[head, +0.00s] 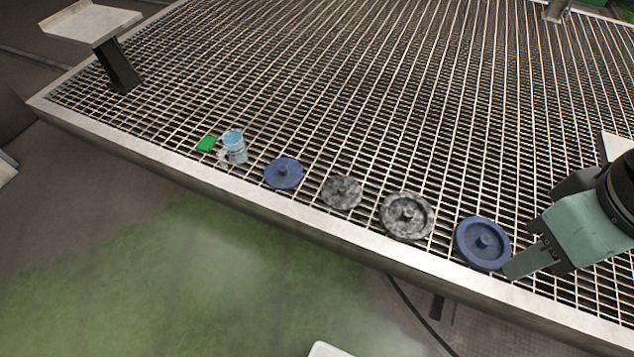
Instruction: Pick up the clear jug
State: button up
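The clear jug (234,147) is a small see-through, bluish vessel. It appears to stand upright on the metal grating (330,100), near the front edge at the left of the middle. My gripper (528,262) is at the far right, beside the rightmost blue disc and well apart from the jug. Only part of the gripper shows, and I cannot tell whether its fingers are open or shut. Nothing covers the jug in this view.
A green block (207,143) lies just left of the jug. A blue disc (284,173), two mottled grey discs (342,192) (407,216) and another blue disc (482,243) line the front edge rightward. A raised plate (92,24) stands at upper left. Grating behind the jug is clear.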

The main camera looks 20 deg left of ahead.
aim_at(232, 151)
jog(key=u, duration=1.6)
jog(key=z, duration=1.9)
jog(key=u, duration=1.9)
